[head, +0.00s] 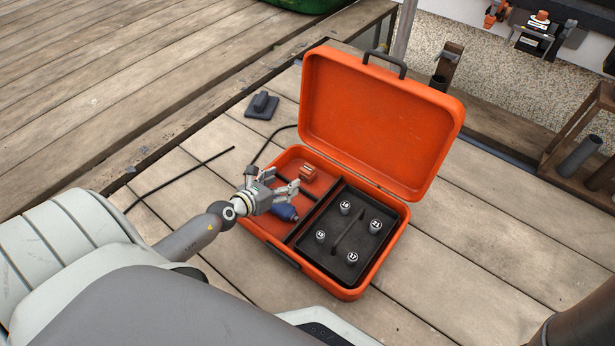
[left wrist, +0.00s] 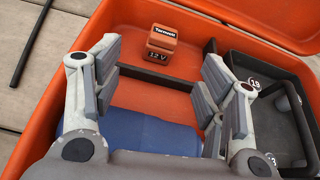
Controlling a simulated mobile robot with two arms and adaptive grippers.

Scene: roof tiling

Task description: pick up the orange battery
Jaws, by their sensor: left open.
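The orange battery (head: 307,173) lies in the far left compartment of the open orange case (head: 347,292). In the left wrist view the battery (left wrist: 161,48) shows a black band marked 12 V and stands ahead of my fingers, apart from them. My left gripper (head: 290,184) is open over the left side of the case, just short of the battery. In the left wrist view its two fingers (left wrist: 160,88) are spread wide with nothing between them. A blue object (head: 285,212) lies below the gripper in the near compartment, partly hidden by it. My right gripper is not in view.
The case's right half holds a black tray (head: 345,256) with several numbered sockets and a handle. The raised lid (head: 382,115) stands behind. A dark divider (left wrist: 180,83) runs between the blue object and the battery. A dark block (head: 262,106) lies on the planks beyond the case.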

